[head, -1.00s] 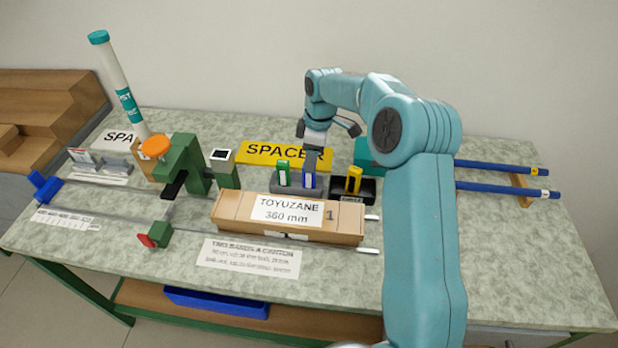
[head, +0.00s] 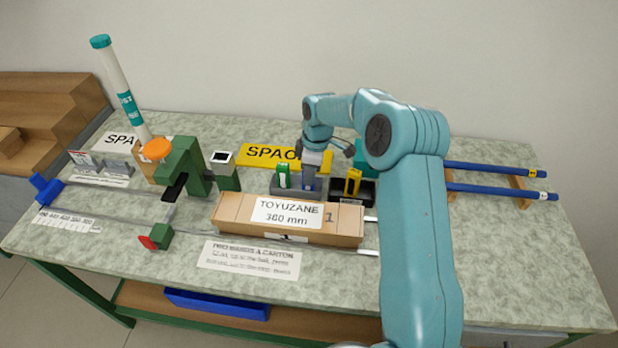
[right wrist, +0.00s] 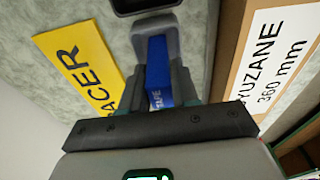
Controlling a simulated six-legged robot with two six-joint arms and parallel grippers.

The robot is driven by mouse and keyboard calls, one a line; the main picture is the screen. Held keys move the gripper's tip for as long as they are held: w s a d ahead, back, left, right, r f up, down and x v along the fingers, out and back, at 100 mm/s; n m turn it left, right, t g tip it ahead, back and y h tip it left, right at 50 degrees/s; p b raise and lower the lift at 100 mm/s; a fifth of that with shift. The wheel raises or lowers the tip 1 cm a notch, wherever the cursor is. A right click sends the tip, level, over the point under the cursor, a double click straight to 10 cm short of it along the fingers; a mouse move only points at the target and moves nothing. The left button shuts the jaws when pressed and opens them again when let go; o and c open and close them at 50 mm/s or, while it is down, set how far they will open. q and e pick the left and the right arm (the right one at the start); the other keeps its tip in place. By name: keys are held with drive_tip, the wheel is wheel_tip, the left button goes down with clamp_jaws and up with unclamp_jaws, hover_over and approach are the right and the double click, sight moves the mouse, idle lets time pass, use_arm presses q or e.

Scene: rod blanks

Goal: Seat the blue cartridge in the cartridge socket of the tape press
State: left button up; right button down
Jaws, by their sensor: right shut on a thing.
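The blue cartridge (head: 309,183) stands at the right end of a grey holder (head: 283,192), beside a green cartridge (head: 283,176). My right gripper (head: 312,172) comes down over it from above and is shut on it. In the right wrist view the cartridge (right wrist: 158,72) sits between both fingers, with its lower end at the holder; whether it is fully in its slot I cannot tell. The tape press (head: 186,165) is green with an orange knob, to the left. A green post with a square, pale-rimmed opening (head: 222,158), likely the socket, stands on its right. My left gripper is not visible.
A yellow cartridge (head: 353,182) stands in a black holder right of the gripper. A cardboard carton (head: 235,210) lies in front of the holders. A yellow spacer sign (head: 260,157) lies behind. Blue rods (head: 500,190) rest at the right. A tall white tube (head: 119,85) leans at the left.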

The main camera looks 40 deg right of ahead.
drive_tip(key=shift+r, duration=0.55)
wheel_tip(320, 180, up, 19)
drive_tip(key=p, duration=0.1)
drive_tip(key=shift+w, duration=0.15)
